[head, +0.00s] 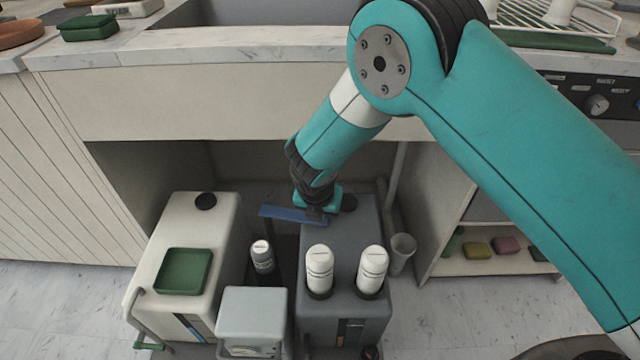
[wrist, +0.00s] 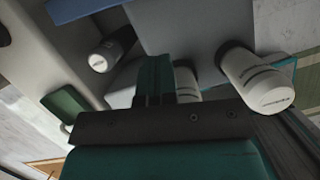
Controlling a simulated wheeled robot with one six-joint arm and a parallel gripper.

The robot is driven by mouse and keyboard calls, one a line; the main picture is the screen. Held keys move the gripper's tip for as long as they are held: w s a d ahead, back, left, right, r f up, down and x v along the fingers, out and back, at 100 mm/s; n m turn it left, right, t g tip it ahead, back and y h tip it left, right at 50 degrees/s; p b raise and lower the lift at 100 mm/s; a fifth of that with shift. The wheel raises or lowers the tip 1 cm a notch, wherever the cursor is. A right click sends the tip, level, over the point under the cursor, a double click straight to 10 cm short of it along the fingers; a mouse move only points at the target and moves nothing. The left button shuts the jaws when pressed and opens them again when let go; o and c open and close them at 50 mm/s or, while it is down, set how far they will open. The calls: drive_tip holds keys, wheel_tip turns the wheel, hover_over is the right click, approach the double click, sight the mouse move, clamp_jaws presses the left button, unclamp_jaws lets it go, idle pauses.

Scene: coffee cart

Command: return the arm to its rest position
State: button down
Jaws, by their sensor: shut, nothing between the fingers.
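My teal arm reaches in from the right in the head view and bends down into the open bay under the counter. My gripper (head: 318,212) is low over the rear of the dark grey box (head: 345,325). In the wrist view the fingers of my gripper (wrist: 155,70) are together, with nothing held. A flat blue piece (head: 285,213) lies beside the gripper's tip, and I cannot tell whether they touch. Two white bottles (head: 319,265) (head: 372,264) stand on the front of the grey box. They also show close to the fingers in the wrist view (wrist: 252,78).
A white box with a green tray (head: 183,271) stands left. A dark bottle with a white cap (head: 262,256) and a small light grey box (head: 252,312) stand between. The counter edge (head: 200,50) is above. A shelf with sponges (head: 477,250) is at right.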

drive_tip(key=s+d+r+m+g+y, duration=0.1)
drive_tip(key=s+d+r+m, duration=0.25)
drive_tip(key=r+m, duration=0.4)
drive_tip(key=s+d+r+m+g+y, duration=0.1)
drive_tip(key=s+d+r+m, duration=0.3)
drive_tip(key=r, duration=0.7)
drive_tip(key=s+d+r+m+g+y, duration=0.1)
drive_tip(key=s+d+r+m+y, duration=0.15)
drive_tip(key=s+r+m, duration=0.55)
drive_tip(key=s+d+r+m+y, duration=0.1)
drive_tip(key=s+d+r+m, duration=0.4)
drive_tip(key=s, duration=0.6)
wheel_tip(320, 180, up, 23)
drive_tip(key=a+m+p, duration=0.1)
drive_tip(key=p, duration=2.2)
